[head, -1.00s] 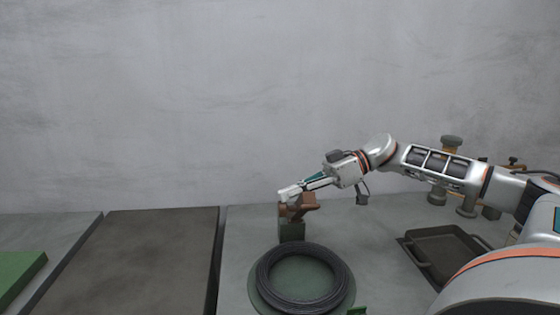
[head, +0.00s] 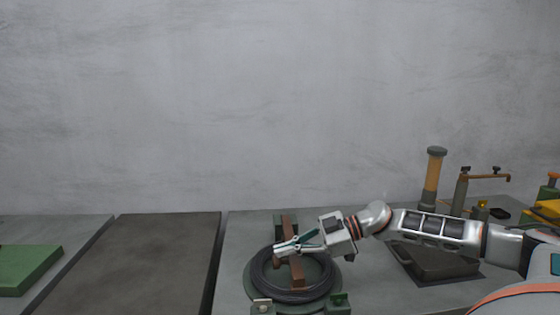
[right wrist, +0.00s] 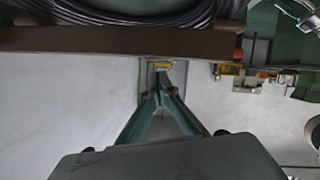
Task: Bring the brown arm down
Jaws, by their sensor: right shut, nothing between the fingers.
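The shut fingertips (right wrist: 161,78) point toward the bar. My left gripper is out of view.
The coil lies on a round green plate (head: 252,297) with small green brackets (head: 338,301) at its front. A dark tray (head: 440,262) lies to the right under my arm. A yellow-brown post (head: 433,178) stands behind it. A brown panel (head: 130,260) at left is bare.

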